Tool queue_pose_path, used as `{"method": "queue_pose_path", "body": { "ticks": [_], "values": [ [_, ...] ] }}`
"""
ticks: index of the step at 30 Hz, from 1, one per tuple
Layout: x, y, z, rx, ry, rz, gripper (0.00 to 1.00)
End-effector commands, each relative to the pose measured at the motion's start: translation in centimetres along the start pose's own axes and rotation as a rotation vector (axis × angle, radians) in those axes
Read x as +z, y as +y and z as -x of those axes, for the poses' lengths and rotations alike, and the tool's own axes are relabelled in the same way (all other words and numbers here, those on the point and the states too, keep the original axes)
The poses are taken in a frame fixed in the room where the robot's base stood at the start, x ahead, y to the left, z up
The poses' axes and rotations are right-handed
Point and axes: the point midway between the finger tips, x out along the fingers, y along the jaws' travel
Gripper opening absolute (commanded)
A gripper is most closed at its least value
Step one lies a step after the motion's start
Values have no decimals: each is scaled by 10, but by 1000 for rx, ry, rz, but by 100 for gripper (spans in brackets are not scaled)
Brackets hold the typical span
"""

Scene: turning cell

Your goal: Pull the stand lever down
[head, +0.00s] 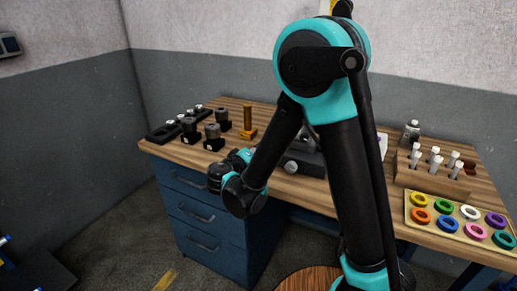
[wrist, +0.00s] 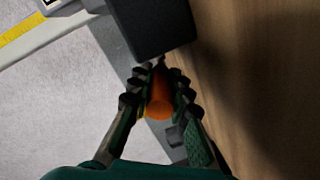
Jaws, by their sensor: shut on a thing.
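The stand lever shows in the wrist view as an orange rounded grip (wrist: 159,106), lying between the two fingers. My gripper (wrist: 160,78) is shut on this orange grip, with a finger on each side. A dark block (wrist: 150,25) lies just beyond the fingertips and seems to belong to the stand; where the lever joins it is hidden. In the head view my arm covers much of the middle of the bench, and my fingers and the lever cannot be made out there.
The wooden bench (head: 425,236) has blue drawers (head: 203,215). Dark tool holders (head: 188,128) and a brass-coloured post (head: 247,120) stand at the left. A wooden rack of vials (head: 408,178) and a tray of coloured rings (head: 430,228) are at the right.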

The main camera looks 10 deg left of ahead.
Motion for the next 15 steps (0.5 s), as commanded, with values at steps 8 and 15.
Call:
{"method": "queue_pose_path", "body": {
  "ticks": [8, 15],
  "values": [
    [1, -1, 0, 0, 0, -1, 0],
    [1, -1, 0, 0, 0, -1, 33]
  ]
}}
